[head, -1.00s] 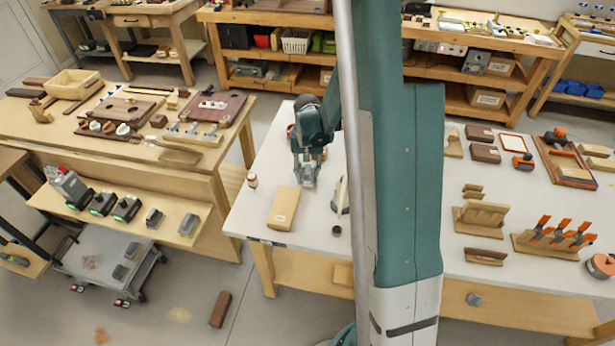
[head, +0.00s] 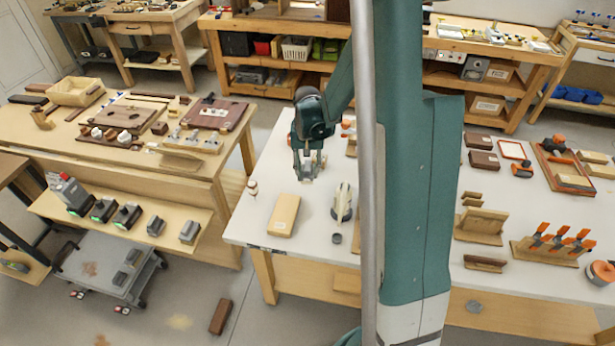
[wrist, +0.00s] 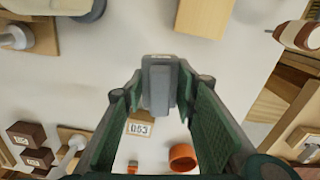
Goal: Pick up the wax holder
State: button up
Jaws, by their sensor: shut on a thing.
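My gripper (head: 307,170) hangs over the white bench, behind the pale wooden block. In the wrist view my gripper (wrist: 158,92) is shut on a small grey blocky piece, which I take for the wax holder (wrist: 160,84). Its stepped grey body shows between both fingertips. It seems to be above the bench surface, but the exact gap cannot be told. A paper label (wrist: 140,128) marked 053 shows just below it in the wrist view. In the head view the piece is too small and covered to make out clearly.
An orange cup (wrist: 183,157) is close by in the wrist view. Bare bench lies between these.

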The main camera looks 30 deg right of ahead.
aim_at(307, 165)
jog(key=shift+r, duration=2.15)
